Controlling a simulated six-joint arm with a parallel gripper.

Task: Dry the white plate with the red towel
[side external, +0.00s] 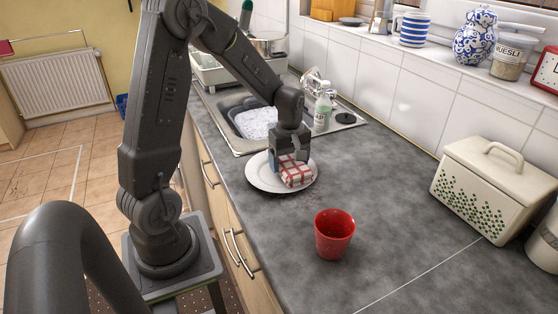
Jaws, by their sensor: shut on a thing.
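The white plate (261,180) lies flat on the grey worktop, just in front of the sink. A folded red and white checked towel (297,173) is at the right part of the plate, against its upper face. My gripper (288,158) points down over the plate and is shut on the towel. The fingertips are partly hidden by the towel and the gripper body, and the towel covers part of the plate.
A red cup (334,234) stands on the worktop nearer the camera. The sink (237,103) holds suds, with a soap bottle (323,108) at its right. A cream bread bin (490,190) stands by the tiled wall. The worktop between cup and bin is clear.

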